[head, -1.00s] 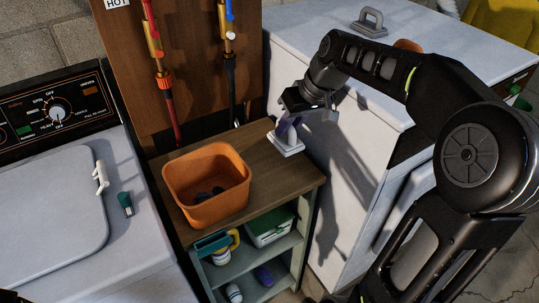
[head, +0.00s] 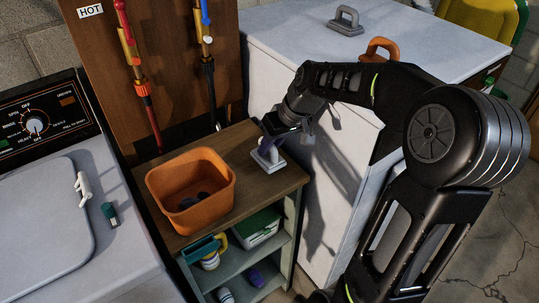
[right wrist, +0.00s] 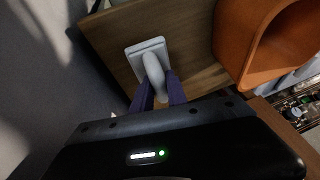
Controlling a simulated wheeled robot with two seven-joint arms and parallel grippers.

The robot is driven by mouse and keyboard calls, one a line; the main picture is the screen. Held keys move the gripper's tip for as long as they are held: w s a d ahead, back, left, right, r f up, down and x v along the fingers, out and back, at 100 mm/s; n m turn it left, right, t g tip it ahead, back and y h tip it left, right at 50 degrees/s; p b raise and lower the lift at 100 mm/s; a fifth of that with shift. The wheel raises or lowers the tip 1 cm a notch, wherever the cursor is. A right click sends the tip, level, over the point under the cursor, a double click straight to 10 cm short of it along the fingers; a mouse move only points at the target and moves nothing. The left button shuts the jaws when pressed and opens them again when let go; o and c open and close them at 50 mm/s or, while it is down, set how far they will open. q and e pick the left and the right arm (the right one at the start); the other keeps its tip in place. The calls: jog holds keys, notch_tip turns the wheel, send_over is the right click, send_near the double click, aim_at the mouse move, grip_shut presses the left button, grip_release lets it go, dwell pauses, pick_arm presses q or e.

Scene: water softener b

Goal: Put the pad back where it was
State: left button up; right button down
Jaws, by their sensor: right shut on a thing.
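A pale grey-white pad with a loop handle (head: 266,161) is at the right end of the wooden top of a small shelf unit (head: 250,190). My right gripper (head: 272,142) is above it, its purple fingers shut on the handle. In the right wrist view the fingers (right wrist: 159,88) flank the handle, and the flat base of the pad (right wrist: 146,49) lies over the wood. I cannot tell whether the base touches the wood. My left gripper is out of view.
An orange bin (head: 190,190) with dark items stands left of the pad. A white cabinet (head: 290,60) is to the right, with a grey handled pad (head: 347,20) and an orange handled piece (head: 380,50) on top. A board with pipes (head: 170,60) rises behind. A washer (head: 40,230) is left.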

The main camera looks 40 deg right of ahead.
aim_at(270, 156)
notch_tip(270, 156, down, 4)
jog(key=shift+r, duration=0.15)
dwell(0.3)
jog(key=c, duration=1.3)
grip_release()
